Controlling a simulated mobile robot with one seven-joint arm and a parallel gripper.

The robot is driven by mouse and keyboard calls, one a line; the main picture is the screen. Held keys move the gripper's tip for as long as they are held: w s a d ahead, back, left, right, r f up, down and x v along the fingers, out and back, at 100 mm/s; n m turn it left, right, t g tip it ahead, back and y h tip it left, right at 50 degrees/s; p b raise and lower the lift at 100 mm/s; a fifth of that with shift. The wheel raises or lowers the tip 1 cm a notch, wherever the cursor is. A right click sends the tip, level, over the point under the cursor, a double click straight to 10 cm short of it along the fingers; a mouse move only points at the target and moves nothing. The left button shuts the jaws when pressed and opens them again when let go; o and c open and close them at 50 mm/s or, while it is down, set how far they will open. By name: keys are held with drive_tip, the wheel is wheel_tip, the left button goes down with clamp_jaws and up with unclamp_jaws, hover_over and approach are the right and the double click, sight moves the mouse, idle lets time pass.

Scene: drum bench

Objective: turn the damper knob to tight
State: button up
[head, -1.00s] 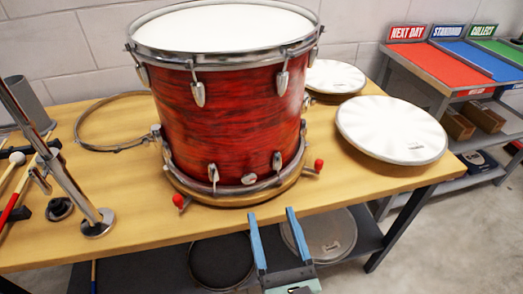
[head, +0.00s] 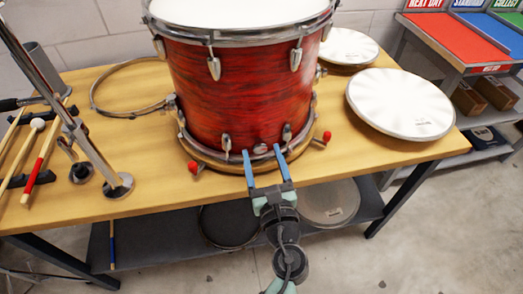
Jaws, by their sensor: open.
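The red drum (head: 238,95) stands upright on the wooden bench in the head view. A small silver round knob (head: 260,149), which looks like the damper knob, sits low on the drum's front, between two silver lugs. My gripper (head: 262,151) is open, with its two blue fingers pointing at the drum. The fingertips appear on either side of the knob. I cannot tell whether they touch it or how deep they reach. The knob's markings are too small to read.
Red-tipped clamps (head: 193,167) stick out at the drum's base on both sides. A metal stand (head: 118,185) and drumsticks (head: 42,160) are at the left of the bench (head: 150,215). White drumheads (head: 400,103) lie at the right. A hoop (head: 95,95) lies behind left.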

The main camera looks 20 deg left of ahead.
drive_tip(key=shift+w+a, duration=0.4)
drive_tip(key=shift+w, duration=0.2)
clamp_jaws()
